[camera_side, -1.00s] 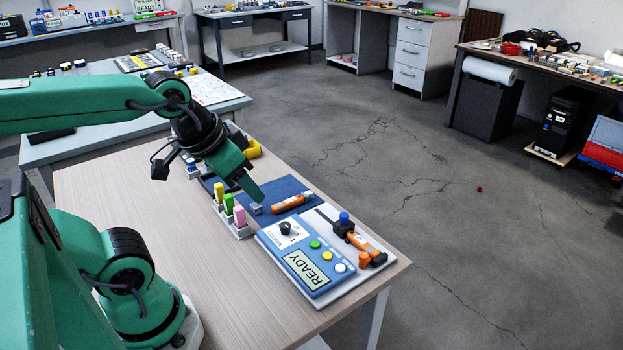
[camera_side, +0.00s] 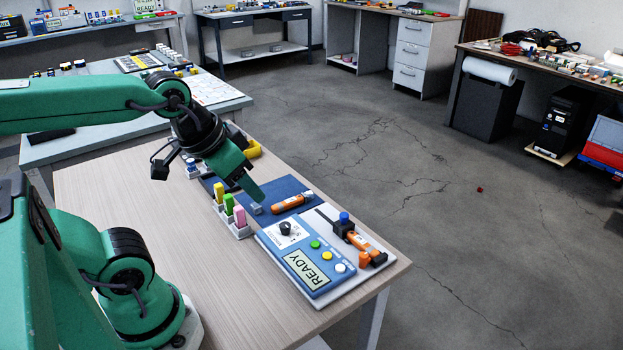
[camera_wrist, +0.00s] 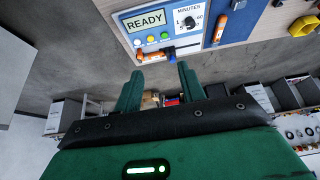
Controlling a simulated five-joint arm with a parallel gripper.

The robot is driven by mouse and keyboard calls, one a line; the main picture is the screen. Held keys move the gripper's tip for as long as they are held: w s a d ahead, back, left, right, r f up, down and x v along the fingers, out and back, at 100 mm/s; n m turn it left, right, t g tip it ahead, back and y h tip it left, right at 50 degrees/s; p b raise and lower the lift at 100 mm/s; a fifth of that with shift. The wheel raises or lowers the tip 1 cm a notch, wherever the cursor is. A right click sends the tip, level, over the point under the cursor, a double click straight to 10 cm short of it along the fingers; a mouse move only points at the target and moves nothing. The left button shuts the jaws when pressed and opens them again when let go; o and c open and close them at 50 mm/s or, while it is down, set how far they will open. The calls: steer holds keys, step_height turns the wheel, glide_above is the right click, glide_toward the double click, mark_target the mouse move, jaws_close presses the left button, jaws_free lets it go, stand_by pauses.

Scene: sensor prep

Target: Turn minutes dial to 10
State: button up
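The minutes dial is a black knob (camera_side: 285,228) on a white scale in a blue and white panel (camera_side: 268,246); it also shows in the wrist view (camera_wrist: 189,22) under the word MINUTES. Its pointer setting is too small to read surely. The panel's display (camera_side: 306,268) reads READY. My gripper (camera_side: 261,198) hangs above the table, back and left of the dial, apart from it. In the wrist view my gripper (camera_wrist: 160,69) has its two green fingers apart with nothing between them.
Green, yellow and white buttons (camera_side: 327,255) sit beside the display. An orange tool with a blue knob (camera_side: 344,219) lies along the panel's right edge. Orange and black tool (camera_side: 288,204) lies on a blue mat. Upright coloured sticks (camera_side: 240,216) stand in a rack near my gripper.

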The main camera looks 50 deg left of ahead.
steer(key=shift+o, duration=0.8)
steer(key=shift+w, duration=0.1)
